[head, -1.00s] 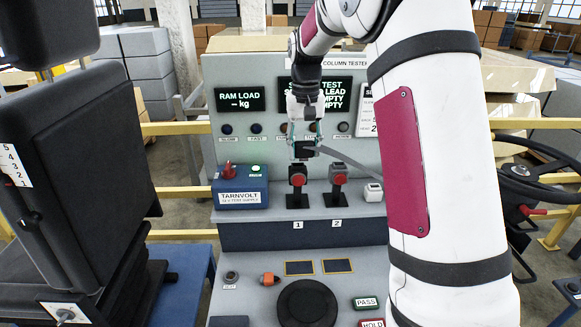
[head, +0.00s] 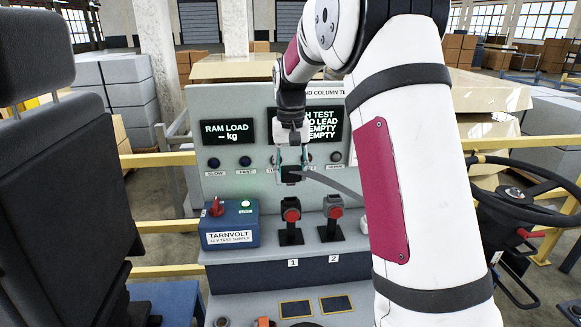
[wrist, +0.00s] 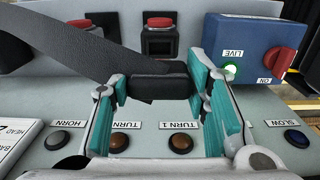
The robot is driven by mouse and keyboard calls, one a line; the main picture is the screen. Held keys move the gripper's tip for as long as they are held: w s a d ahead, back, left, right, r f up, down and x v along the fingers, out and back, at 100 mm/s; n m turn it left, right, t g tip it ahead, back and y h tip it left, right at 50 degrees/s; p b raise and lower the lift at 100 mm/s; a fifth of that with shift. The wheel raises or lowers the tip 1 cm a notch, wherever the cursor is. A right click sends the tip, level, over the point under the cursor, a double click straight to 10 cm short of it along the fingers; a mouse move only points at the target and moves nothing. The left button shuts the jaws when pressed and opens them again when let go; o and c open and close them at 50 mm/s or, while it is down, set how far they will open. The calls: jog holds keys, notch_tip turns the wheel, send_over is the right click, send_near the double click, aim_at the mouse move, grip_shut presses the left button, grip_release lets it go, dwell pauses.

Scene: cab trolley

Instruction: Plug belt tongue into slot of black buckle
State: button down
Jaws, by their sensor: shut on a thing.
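My gripper (head: 291,172) is shut on the belt tongue (head: 291,175), a dark block with a grey strap trailing off to the right. In the wrist view, the teal fingers grip the tongue's black body (wrist: 157,86) from both sides. The tongue's metal tip is not clear to see. The black buckle (head: 291,222), with a red button, stands upright on the ledge above label 1. The tongue hangs above it with a gap and appears roughly in line with it. The buckle also shows in the wrist view (wrist: 160,42), beyond the tongue. Its slot cannot be made out.
A greyer buckle (head: 333,218) with a red button stands to the right, above label 2. A blue supply box (head: 231,222) with a red knob stands left. The console panel (head: 240,180) is behind. A black seat (head: 60,190) and a steering wheel (head: 530,200) flank the area.

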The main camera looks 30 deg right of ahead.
aim_at(291, 182)
jog(key=shift+f, duration=2.05)
jog(key=shift+f, duration=0.5)
dwell(0.6)
jog(key=c, duration=0.8)
grip_release()
jog(key=shift+s, duration=0.1)
notch_tip(291, 182, up, 12)
jog(key=shift+f, duration=0.1)
jog(key=o, duration=0.8)
